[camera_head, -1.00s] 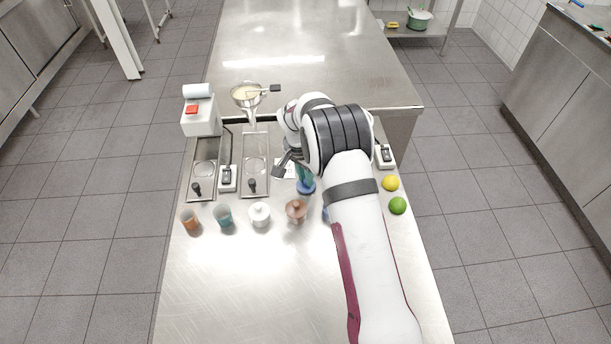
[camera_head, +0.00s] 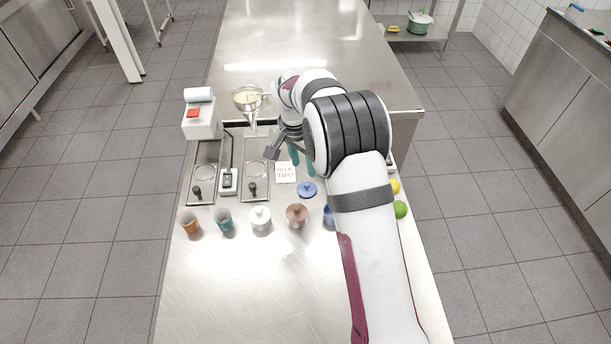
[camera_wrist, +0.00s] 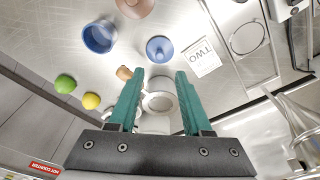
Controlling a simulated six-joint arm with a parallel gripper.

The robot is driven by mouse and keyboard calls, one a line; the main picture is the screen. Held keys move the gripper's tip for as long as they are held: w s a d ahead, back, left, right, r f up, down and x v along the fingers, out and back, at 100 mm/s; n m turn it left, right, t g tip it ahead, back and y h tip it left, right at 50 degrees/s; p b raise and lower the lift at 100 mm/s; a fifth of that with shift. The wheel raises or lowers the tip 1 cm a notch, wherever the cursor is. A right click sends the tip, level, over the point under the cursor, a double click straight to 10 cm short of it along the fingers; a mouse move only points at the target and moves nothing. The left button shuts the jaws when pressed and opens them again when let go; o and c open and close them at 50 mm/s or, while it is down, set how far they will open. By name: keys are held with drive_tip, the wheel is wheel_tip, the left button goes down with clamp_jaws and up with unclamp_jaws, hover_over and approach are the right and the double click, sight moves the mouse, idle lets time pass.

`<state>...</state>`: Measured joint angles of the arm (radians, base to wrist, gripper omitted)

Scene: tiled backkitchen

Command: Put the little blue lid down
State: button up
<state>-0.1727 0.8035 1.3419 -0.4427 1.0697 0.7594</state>
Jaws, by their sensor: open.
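The little blue lid (camera_head: 307,190) lies on the steel table, knob up, just right of a white card (camera_head: 285,172) reading "BLUE TWO". It also shows in the wrist view (camera_wrist: 160,50), beyond my fingertips. My gripper (camera_wrist: 160,73) is open with nothing between its teal fingers. In the head view my gripper (camera_head: 303,162) is behind the lid and apart from it. A blue pot (camera_head: 328,215) is partly hidden by my arm; the wrist view shows it open-topped (camera_wrist: 100,37).
Orange (camera_head: 190,221) and teal (camera_head: 223,220) cups, a white lidded pot (camera_head: 260,219) and a brown lidded pot (camera_head: 297,214) stand in a row. A lemon (camera_head: 395,186) and lime (camera_head: 400,209) lie right of my arm. The front table is clear.

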drive_tip(key=s+d+r+n+y, duration=0.1)
drive_tip(key=s+d+r, duration=0.1)
drive_tip(key=s+r, duration=0.6)
drive_tip(key=s+d+r+n, duration=0.1)
drive_tip(key=s+r, duration=0.5)
drive_tip(key=s, duration=0.5)
drive_tip(key=s+f+n+g+y, duration=0.1)
drive_tip(key=s+f+y, duration=0.1)
drive_tip(key=s, duration=1.6)
drive_tip(key=shift+s+a, duration=0.25)
drive_tip(key=shift+s, duration=0.1)
